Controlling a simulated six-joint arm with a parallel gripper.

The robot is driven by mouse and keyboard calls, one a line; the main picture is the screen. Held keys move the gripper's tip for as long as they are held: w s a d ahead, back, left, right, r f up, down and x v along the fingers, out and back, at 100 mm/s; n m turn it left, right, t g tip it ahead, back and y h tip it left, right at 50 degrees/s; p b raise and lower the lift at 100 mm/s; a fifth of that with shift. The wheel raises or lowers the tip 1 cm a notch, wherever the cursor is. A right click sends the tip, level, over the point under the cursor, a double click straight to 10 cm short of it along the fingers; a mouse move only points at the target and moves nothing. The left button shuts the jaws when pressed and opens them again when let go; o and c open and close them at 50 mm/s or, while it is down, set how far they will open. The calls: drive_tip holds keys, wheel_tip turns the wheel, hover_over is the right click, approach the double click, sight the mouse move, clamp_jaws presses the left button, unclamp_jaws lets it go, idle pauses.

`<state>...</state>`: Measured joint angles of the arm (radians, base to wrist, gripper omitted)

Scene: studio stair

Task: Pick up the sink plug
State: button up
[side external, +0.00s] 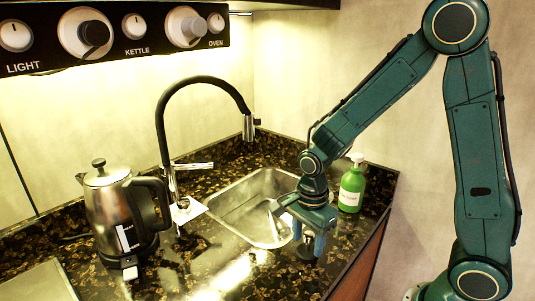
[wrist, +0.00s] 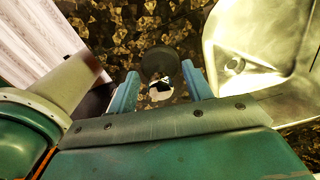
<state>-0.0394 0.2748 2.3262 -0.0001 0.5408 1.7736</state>
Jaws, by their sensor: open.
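The sink plug shows in the wrist view as a dark round disc (wrist: 158,62) with a shiny knob below it in the picture. It appears to be on the speckled countertop beside the sink. My gripper (wrist: 160,72) is open, with one blue finger on either side of the plug; I cannot tell whether they touch it. In the side external view my gripper (side external: 308,238) points down at the counter's front edge, by the sink. The dark plug (side external: 305,249) is partly hidden by the fingers there.
The steel sink (side external: 235,205) lies just left of my gripper. A green soap bottle (side external: 351,188) stands close behind, to the right. A black tap (side external: 166,130) arches over the sink's left side. A kettle (side external: 112,215) stands at the left.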

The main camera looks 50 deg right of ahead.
sight(308, 235)
drive_tip(key=shift+c, duration=0.2)
drive_tip(key=c, duration=1)
drive_tip(key=shift+r, duration=0.2)
drive_tip(key=shift+c, duration=0.2)
wheel_tip(308, 235, up, 20)
drive_tip(key=shift+f, duration=0.15)
